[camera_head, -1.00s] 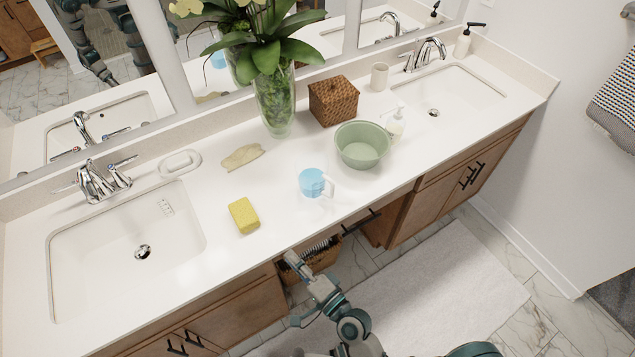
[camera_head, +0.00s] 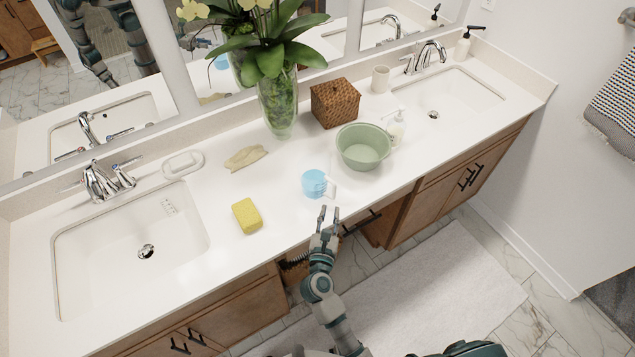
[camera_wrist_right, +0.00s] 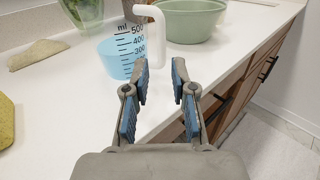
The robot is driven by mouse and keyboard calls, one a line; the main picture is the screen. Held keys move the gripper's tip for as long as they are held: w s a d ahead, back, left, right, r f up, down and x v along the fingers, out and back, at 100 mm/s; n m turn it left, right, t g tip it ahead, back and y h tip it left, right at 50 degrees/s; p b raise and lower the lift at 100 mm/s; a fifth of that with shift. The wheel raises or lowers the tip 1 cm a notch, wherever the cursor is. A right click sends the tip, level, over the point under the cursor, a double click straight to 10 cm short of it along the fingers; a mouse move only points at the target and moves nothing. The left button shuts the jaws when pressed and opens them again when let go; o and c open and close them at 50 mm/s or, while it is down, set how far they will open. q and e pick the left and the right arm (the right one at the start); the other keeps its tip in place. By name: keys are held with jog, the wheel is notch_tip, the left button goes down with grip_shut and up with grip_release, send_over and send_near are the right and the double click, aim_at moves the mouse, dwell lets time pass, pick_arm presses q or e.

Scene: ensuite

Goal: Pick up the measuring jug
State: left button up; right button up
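The measuring jug (camera_head: 313,183) is light blue with a white handle on its right side. It stands upright on the white counter, near the front edge. In the right wrist view the jug (camera_wrist_right: 117,58) shows black ml markings, and its white handle stands to the right, towards the space between my fingers. My right gripper (camera_head: 329,212) is open and empty, at the counter's front edge just short of the jug. Its blue-padded fingers (camera_wrist_right: 160,82) point towards the jug and handle without visibly gripping either. My left gripper is not in view.
A green bowl (camera_head: 364,147) stands behind and right of the jug, with a soap dispenser (camera_head: 397,128) beside it. A yellow sponge (camera_head: 247,215) lies to the left. A beige cloth (camera_head: 245,157), glass vase (camera_head: 279,108) and wicker box (camera_head: 335,103) are farther back.

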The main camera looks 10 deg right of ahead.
aim_at(333, 194)
jog(key=shift+x, duration=1.25)
jog(key=x, duration=0.5)
jog(key=shift+w+d+f+p, duration=0.1)
jog(key=shift+w+d+p, duration=0.2)
jog(key=shift+d+p, duration=0.1)
jog(key=shift+a, duration=0.25)
jog(key=shift+c, duration=0.7)
jog(key=shift+a, duration=0.1)
grip_shut()
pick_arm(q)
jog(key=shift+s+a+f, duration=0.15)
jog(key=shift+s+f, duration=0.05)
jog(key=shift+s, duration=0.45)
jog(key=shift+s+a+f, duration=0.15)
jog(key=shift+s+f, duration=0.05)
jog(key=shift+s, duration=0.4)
